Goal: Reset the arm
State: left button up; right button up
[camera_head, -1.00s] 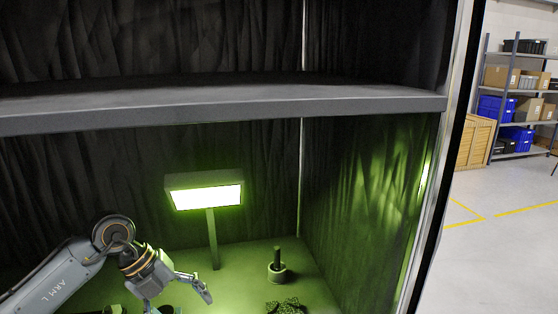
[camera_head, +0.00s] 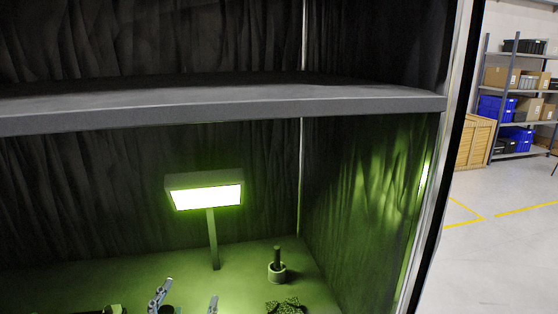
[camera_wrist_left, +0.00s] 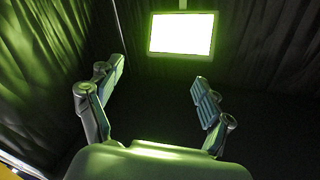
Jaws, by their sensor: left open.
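Only the two fingertips of my left gripper (camera_head: 187,298) show in the head view, at the bottom edge. They are spread apart, and the rest of the left arm is out of the picture. In the left wrist view my left gripper (camera_wrist_left: 158,90) is open with nothing between its fingers. Beyond the fingers is a bright lamp panel (camera_wrist_left: 181,34). My right gripper is in neither view.
The lit lamp (camera_head: 206,192) stands on a post inside a dark-curtained cabinet. A grey shelf (camera_head: 230,103) crosses above it. A small pot (camera_head: 277,273) with a dark upright piece and a dark leafy clump (camera_head: 286,306) are right of the gripper. Storage racks stand outside.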

pick_arm(q)
jog(key=s+a+f+n+g+y, duration=0.1)
jog(key=s+a+f+n+g, duration=0.1)
jog(key=s+f+g, duration=0.45)
jog(key=s+a+f+n+g+y, duration=0.2)
jog(key=s+f, duration=0.2)
jog(key=f, duration=0.5)
jog(key=s+d+f+g+h, duration=0.1)
jog(key=s+f+g, duration=0.25)
jog(key=s, duration=0.45)
jog(key=s+f+g+h, duration=0.1)
jog(key=s+f+g, duration=0.25)
jog(key=s, duration=0.35)
notch_tip(320, 180, down, 33)
jog(key=s+g+b, duration=0.1)
jog(key=s+b, duration=0.2)
jog(key=b, duration=0.3)
jog(key=s+a+f+m+g+b, duration=0.1)
jog(key=s+f+b, duration=0.3)
jog(key=s+f, duration=1.2)
notch_tip(320, 180, down, 4)
jog(key=shift+a+r+y, duration=0.1)
jog(key=shift+a+y, duration=0.2)
jog(key=shift+a, duration=0.6)
